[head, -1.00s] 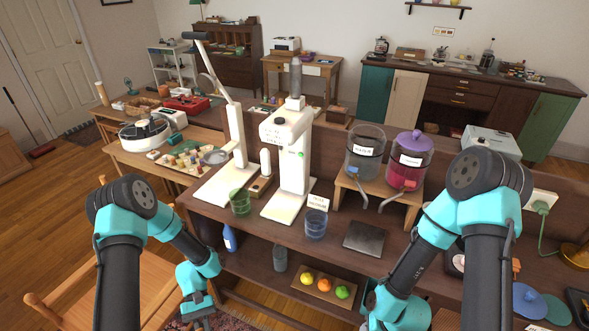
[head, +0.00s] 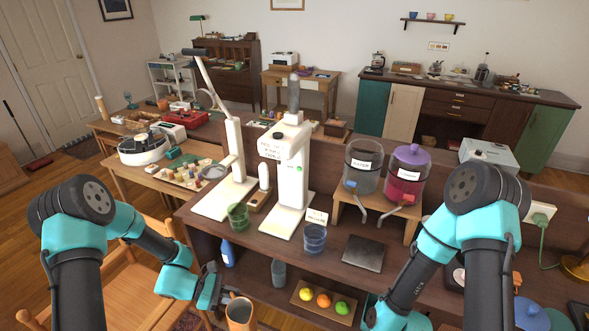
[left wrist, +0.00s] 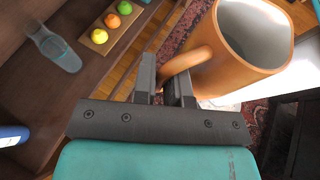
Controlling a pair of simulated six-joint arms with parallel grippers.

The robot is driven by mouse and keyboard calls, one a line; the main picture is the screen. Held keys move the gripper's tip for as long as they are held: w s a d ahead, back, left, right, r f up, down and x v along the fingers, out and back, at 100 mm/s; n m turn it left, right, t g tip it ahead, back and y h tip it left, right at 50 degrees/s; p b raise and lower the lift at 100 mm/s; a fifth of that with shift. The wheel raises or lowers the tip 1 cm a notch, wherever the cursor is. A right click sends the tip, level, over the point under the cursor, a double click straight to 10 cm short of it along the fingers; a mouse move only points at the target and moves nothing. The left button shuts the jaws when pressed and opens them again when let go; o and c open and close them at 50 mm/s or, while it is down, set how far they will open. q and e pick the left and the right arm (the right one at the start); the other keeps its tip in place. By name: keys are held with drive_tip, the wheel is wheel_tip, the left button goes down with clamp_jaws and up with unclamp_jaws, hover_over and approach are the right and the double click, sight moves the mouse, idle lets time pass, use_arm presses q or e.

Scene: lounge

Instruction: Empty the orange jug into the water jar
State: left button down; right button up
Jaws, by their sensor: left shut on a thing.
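The orange jug (head: 241,313) is at the bottom edge of the head view, in front of the shelf unit. My left gripper (head: 221,296) is shut on its handle. The left wrist view shows the jug's body (left wrist: 236,65) and open top, with the handle at the fingertips (left wrist: 164,75). The jug looks close to upright, and its contents are not clear. The clear water jar (head: 362,169), with a white label and open top, stands on a small wooden stand, well above and right of the jug. My right gripper is out of view below the right arm.
A purple-lidded jar (head: 405,177) stands right beside the water jar. A white machine (head: 290,170), a green glass (head: 238,216) and a blue glass (head: 314,238) occupy the counter. A dark square plate (head: 363,252) lies before the stand.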

use_arm(q)
drive_tip(key=w+a+r+n+t+y, duration=0.2)
drive_tip(key=w+r+n+t, duration=0.3)
drive_tip(key=w, duration=0.4)
drive_tip(key=n+t, duration=0.1)
drive_tip(key=t, duration=0.1)
drive_tip(key=shift+n+t, duration=0.3)
drive_tip(key=shift+n, duration=0.1)
wheel_tip(320, 180, up, 8)
drive_tip(key=shift+f, duration=0.1)
drive_tip(key=shift+w+r+n+t+y, duration=0.4)
drive_tip(key=shift+r+n+t+y, duration=0.45)
drive_tip(key=shift+n+y, duration=0.4)
drive_tip(key=shift+w+r+n+t+y, duration=0.45)
drive_tip(key=shift+r+n+t+y, duration=0.4)
drive_tip(key=shift+n+y, duration=0.35)
drive_tip(key=shift+w+r+n+t+y, duration=0.4)
drive_tip(key=shift+r+n+t+y, duration=0.45)
drive_tip(key=shift+n+y, duration=0.4)
drive_tip(key=shift+r, duration=0.1)
